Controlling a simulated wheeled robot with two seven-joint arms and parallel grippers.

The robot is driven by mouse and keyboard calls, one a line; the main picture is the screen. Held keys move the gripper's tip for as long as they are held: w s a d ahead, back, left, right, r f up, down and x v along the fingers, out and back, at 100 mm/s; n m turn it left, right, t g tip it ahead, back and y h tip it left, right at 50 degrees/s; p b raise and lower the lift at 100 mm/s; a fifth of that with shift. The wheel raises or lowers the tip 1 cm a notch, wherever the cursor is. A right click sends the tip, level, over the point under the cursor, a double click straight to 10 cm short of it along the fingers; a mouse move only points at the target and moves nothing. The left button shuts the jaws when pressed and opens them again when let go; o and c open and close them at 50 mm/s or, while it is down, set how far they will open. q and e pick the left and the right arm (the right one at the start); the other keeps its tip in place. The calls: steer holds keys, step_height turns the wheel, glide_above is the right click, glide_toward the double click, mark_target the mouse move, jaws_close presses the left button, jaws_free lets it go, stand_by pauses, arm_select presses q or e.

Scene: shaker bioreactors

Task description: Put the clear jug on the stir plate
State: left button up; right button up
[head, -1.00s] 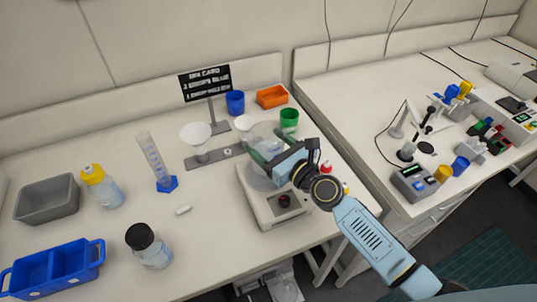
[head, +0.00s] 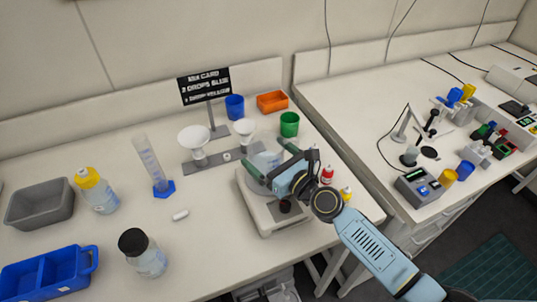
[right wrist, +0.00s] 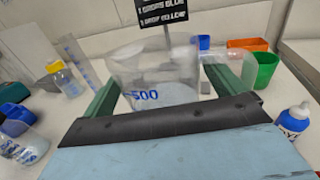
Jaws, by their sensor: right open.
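The clear jug (head: 266,163) stands upright on top of the stir plate (head: 262,218), a pale box with a dark knob on its front. My right gripper (head: 270,160) is open, with its green fingers on either side of the jug. In the right wrist view the jug (right wrist: 155,75), marked 500 in blue, sits between the spread fingers (right wrist: 170,90). The gripper hides part of the jug and of the plate's top. My left gripper is out of view.
Dropper bottles with a red cap (head: 327,175) and a yellow cap (head: 346,194) stand close right of the plate. Behind are a funnel stand (head: 213,161), a green cup (head: 289,124) and an orange bin (head: 272,102). A black-capped bottle (head: 143,254) stands at front left.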

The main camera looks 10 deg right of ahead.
steer(key=shift+r, duration=0.15)
steer(key=b+v, duration=0.1)
steer(key=v, duration=0.9)
steer(key=shift+s+d, duration=0.1)
steer(key=shift+s, duration=0.1)
steer(key=shift+v, duration=0.8)
